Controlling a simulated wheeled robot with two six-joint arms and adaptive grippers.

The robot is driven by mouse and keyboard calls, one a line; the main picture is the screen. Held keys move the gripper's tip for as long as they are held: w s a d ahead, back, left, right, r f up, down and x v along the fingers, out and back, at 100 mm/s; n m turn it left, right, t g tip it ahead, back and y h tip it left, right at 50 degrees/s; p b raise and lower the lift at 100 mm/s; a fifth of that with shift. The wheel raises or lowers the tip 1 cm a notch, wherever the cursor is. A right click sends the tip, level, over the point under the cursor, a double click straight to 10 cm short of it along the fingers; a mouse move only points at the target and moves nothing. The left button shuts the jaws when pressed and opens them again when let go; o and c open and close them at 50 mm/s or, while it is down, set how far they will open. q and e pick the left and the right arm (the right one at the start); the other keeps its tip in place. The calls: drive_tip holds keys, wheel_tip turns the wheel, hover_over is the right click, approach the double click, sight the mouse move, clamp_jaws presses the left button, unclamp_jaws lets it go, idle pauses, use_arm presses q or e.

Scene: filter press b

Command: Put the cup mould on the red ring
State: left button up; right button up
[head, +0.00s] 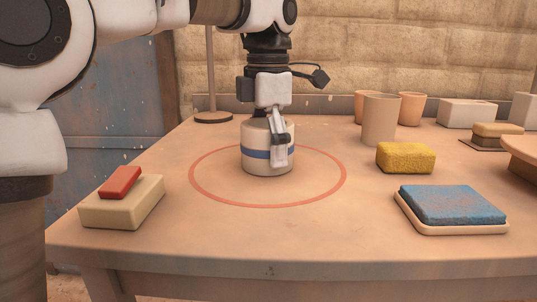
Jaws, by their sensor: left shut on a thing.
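The cup mould (258,165) is a squat pale cylinder with a blue band. It stands upright inside the red ring (204,195), a thin circle drawn on the table, and looks to be at or very near the tabletop. My left gripper (279,150) points down over the mould and is shut on it, with a finger against its right front side. The gripper hides part of the mould's top and rim. My right gripper is not in view.
A cream block with a red bar (122,205) lies left of the ring. A yellow sponge (406,158), a blue pad on a tray (453,205) and several clay cups (379,120) stand to the right. A thin pole on a round base (213,117) stands behind. The front of the table is clear.

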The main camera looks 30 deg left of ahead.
use_arm(q)
drive_tip(key=o, duration=1.3)
wheel_tip(320, 180, up, 12)
drive_tip(key=p, duration=0.9)
drive_tip(key=shift+r, duration=0.15)
